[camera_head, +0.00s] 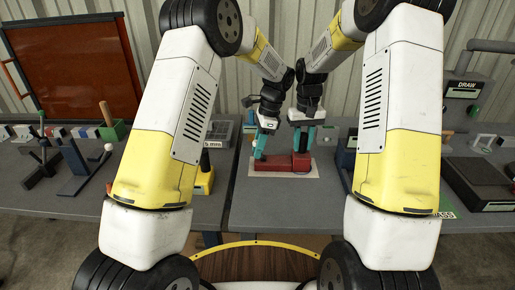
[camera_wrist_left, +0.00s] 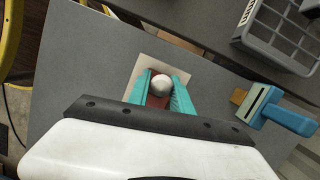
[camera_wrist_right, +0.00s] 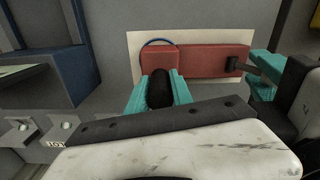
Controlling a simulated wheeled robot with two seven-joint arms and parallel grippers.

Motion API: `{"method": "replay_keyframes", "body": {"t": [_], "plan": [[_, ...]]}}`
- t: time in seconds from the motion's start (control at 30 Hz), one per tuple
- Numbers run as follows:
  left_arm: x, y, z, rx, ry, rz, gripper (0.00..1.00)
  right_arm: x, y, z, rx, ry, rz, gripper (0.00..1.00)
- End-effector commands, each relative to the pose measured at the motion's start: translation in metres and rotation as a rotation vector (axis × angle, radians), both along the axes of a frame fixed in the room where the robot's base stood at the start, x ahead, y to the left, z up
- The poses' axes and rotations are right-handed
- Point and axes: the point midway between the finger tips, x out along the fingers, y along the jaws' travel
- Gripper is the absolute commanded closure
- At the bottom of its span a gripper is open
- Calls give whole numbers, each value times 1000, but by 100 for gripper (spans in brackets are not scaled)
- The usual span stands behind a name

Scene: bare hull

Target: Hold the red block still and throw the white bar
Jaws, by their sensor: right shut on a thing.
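The red block (camera_head: 285,163) lies flat on a pale sheet (camera_head: 262,172) on the grey bench; it also shows in the right wrist view (camera_wrist_right: 205,62). My right gripper (camera_head: 302,146) is shut on a black grip (camera_wrist_right: 160,88) at one end of the block. My left gripper (camera_head: 260,150) is at the block's other end, its teal fingers apart on either side of a round white knob (camera_wrist_left: 161,85). A gap seems to show beside the knob. A short dark arm (camera_wrist_right: 238,64) reaches from the block towards my left fingers. I cannot make out a white bar's length.
A blue-and-yellow tool (camera_wrist_left: 275,112) and a grey slotted tray (camera_wrist_left: 285,30) lie near my left gripper. A dark blue housing (camera_wrist_right: 60,65) stands close to my right gripper. A thin blue loop (camera_wrist_right: 160,42) shows at the block's edge. Bare bench lies in front of the sheet.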

Motion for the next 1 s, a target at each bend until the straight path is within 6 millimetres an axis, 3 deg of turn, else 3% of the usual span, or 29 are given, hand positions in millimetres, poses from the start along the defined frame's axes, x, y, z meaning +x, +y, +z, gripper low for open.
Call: {"method": "replay_keyframes", "body": {"t": [0.1,0.47,0.57,1.0], "plan": [[0,0,0,-1,0,0,54,0,0,0,1,0,0,100],[1,-1,4,-1,0,0,54,0,0,0,1,0,0,100],[3,-4,16,-3,-3,-1,54,0,0,0,1,0,0,100],[11,-26,99,-3,-2,0,54,0,0,0,0,0,0,100]]}}
